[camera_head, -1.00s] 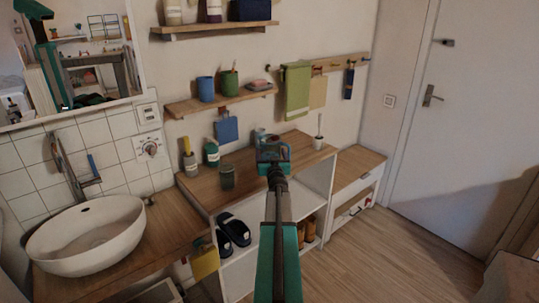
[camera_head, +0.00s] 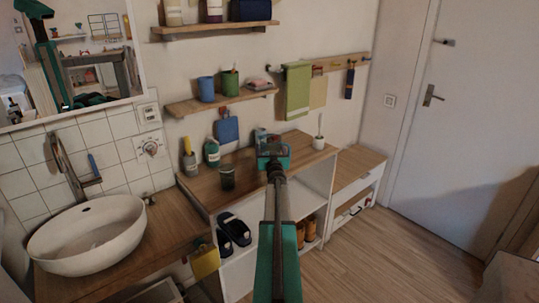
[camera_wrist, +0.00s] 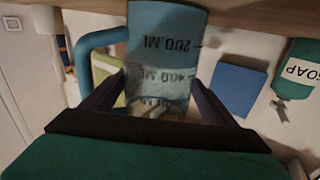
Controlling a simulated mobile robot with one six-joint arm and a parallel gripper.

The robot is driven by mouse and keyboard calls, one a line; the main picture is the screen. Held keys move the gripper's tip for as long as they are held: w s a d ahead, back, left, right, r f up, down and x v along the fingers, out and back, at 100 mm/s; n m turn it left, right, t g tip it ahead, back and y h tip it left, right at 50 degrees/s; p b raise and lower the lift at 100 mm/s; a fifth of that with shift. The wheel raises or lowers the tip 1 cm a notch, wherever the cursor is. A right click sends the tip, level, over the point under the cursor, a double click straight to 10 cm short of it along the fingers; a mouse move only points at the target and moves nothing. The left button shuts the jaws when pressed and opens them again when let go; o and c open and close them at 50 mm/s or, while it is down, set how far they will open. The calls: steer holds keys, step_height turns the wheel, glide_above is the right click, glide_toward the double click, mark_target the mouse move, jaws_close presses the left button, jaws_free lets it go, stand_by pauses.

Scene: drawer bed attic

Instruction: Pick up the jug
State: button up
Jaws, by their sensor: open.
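The jug is a blue, see-through measuring jug (camera_wrist: 168,40) with dark volume marks and a blue handle. It fills the upper middle of the wrist view, upside down there, with its handle to the left. In the head view the jug (camera_head: 261,135) shows only in part on the wooden counter, mostly hidden behind my gripper (camera_head: 273,152). My gripper is open. In the wrist view its two dark fingers (camera_wrist: 155,100) point at the jug, one on each side of its body. I cannot tell whether they touch it.
A dark cup (camera_head: 227,178), a soap bottle (camera_head: 211,152) and a brush holder (camera_head: 190,163) stand left on the counter (camera_head: 245,165). A white brush holder (camera_head: 318,142) stands right. A shelf (camera_head: 222,101) with cups hangs above. A sink (camera_head: 88,234) is at left.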

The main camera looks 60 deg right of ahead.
mark_target(271, 142)
steer(key=c, duration=0.8)
steer(key=shift+o, duration=0.2)
steer(key=shift+r, duration=0.15)
steer(key=shift+r+p, duration=0.65)
steer(key=shift+r, duration=0.95)
steer(key=shift+s+a+r, duration=0.1)
steer(key=shift+s+a, duration=0.05)
steer(key=shift+s, duration=0.15)
steer(key=s+a+p, duration=0.1)
steer(key=s+a, duration=0.3)
steer(key=s, duration=0.2)
steer(key=s+a+r, duration=0.1)
steer(key=s+a, duration=0.3)
steer(key=s, duration=0.3)
steer(key=shift+r+p, duration=0.15)
steer(key=shift+p, duration=0.25)
